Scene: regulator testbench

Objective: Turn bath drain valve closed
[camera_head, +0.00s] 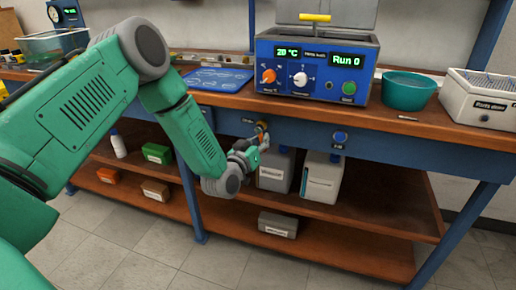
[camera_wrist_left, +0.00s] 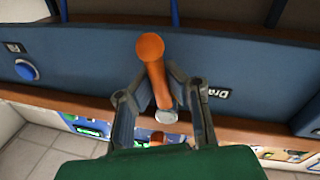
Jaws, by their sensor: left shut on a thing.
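The drain valve is an orange lever (camera_wrist_left: 152,62) on the blue front rail of the bench, with a "Drain" label (camera_wrist_left: 219,94) beside it in the left wrist view. In the head view the orange lever (camera_head: 262,126) is small and partly covered by my gripper. My left gripper (camera_head: 256,146) is at the rail below the bath. In the left wrist view its fingers (camera_wrist_left: 160,80) stand on both sides of the lever and are shut on it. The blue bath unit (camera_head: 315,68) stands above on the bench, its displays reading 20 °C and Run 0. My right gripper is not in view.
A blue knob (camera_head: 340,137) sits on the rail to the right. Pale containers (camera_head: 321,178) stand on the shelf below, close to my gripper. The floor in front is clear.

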